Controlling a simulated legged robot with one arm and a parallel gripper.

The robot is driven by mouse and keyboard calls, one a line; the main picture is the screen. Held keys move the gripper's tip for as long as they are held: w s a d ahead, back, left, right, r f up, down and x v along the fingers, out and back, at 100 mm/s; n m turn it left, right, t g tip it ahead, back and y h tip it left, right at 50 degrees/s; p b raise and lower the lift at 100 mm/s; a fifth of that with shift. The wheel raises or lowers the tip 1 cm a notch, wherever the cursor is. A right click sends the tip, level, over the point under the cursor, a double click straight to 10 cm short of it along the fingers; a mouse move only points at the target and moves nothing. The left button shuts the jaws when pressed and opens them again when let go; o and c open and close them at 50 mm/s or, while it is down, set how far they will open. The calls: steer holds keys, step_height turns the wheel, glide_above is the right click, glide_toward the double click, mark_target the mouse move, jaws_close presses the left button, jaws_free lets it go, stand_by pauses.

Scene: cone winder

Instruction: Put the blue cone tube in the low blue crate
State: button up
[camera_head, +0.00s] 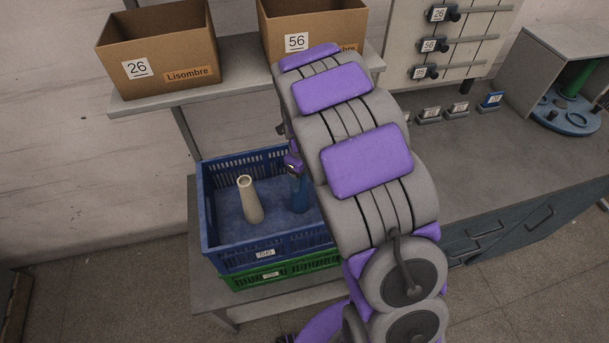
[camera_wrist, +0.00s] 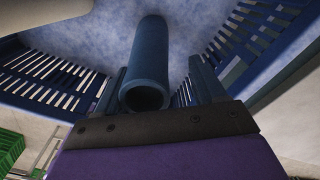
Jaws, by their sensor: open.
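The blue cone tube (camera_head: 299,195) is inside the low blue crate (camera_head: 262,258), towards its right side, and looks upright in the head view. In the wrist view the blue tube (camera_wrist: 149,62) points its open end at the camera, and the blue crate's slotted wall (camera_wrist: 45,80) shows behind. My gripper (camera_wrist: 158,82) is open, with one finger on each side of the tube. I see no clear grip on it. My arm hides the crate's right part in the head view.
A cream cone tube (camera_head: 250,200) stands in the crate, left of the blue one. A green crate (camera_head: 285,272) is underneath. Cardboard boxes marked 26 (camera_head: 160,58) and 56 (camera_head: 305,30) stand on a shelf above. A grey bench (camera_head: 480,165) is at right.

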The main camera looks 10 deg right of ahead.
steer(key=r, duration=0.2)
steer(key=a+r+p, duration=0.1)
steer(key=r, duration=0.1)
steer(key=a+r, duration=0.1)
steer(key=r, duration=0.1)
steer(key=shift+r, duration=0.4)
steer(key=r, duration=0.1)
steer(key=d+r, duration=0.1)
steer(key=r, duration=0.1)
steer(key=r+p, duration=0.1)
steer(key=shift+d+r, duration=0.35)
steer(key=shift+d, duration=0.05)
steer(key=shift+s+a+r, duration=0.15)
steer(key=shift+a, duration=0.25)
steer(key=s+r+n+g, duration=0.1)
steer(key=s+r+n, duration=0.2)
steer(key=s+n, duration=1.1)
steer(key=s+r+n, duration=0.4)
steer(key=s+n, duration=1)
steer(key=s, duration=0.6)
steer(key=shift+d+n+g, duration=0.3)
steer(key=shift+g, duration=0.1)
steer(key=shift+a, duration=0.2)
